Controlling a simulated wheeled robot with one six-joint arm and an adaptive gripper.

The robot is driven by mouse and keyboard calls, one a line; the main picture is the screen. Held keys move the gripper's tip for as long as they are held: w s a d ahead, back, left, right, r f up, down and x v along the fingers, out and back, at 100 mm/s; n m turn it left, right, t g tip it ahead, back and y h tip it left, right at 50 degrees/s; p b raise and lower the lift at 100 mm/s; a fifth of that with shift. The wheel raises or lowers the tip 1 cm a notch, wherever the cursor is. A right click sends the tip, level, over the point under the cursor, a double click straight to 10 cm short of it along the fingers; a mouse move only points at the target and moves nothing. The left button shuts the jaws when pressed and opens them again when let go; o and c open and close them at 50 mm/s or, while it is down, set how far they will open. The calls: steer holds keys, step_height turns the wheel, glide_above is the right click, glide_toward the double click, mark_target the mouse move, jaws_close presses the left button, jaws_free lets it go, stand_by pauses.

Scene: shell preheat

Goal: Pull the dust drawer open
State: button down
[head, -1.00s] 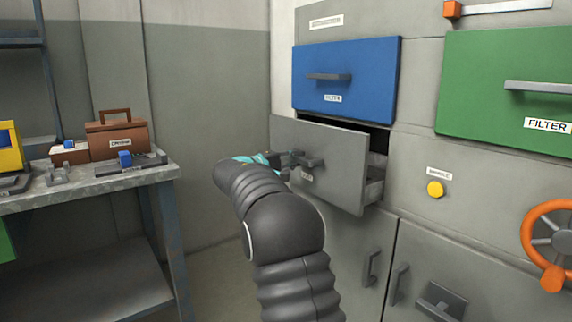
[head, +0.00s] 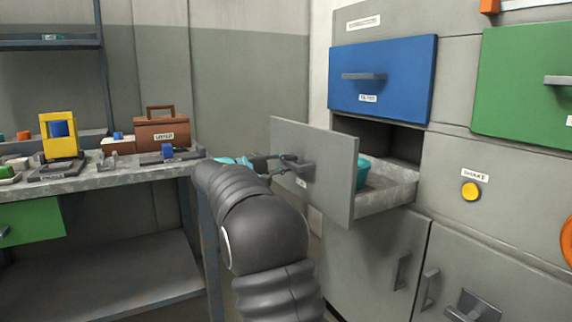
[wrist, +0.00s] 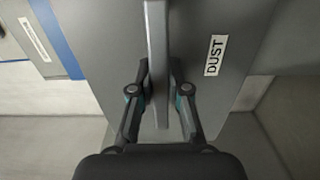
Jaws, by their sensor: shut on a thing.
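The grey dust drawer (head: 328,175) stands well out from the cabinet, below the blue filter drawer. Its open top shows a pale tray interior (head: 392,186) with a teal item (head: 362,172) inside, partly hidden by the front panel. My gripper (head: 285,166) is at the drawer front, shut on its bar handle (head: 307,169). In the wrist view the handle (wrist: 157,60) runs between the two fingers of my gripper (wrist: 160,95), beside the DUST label (wrist: 215,55). My arm hides part of the area below the drawer.
A yellow button (head: 471,191) is at the right. A workbench (head: 120,178) with a brown toolbox (head: 162,130) and a yellow item (head: 60,135) stands left. Closed lower doors (head: 370,255) have handles.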

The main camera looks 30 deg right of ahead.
steer(key=c, duration=1.1)
jaws_free()
steer(key=shift+a, duration=0.15)
steer(key=a, duration=1.1)
steer(key=shift+w+a, duration=0.3)
steer(key=shift+a, duration=0.1)
steer(key=shift+w, duration=0.1)
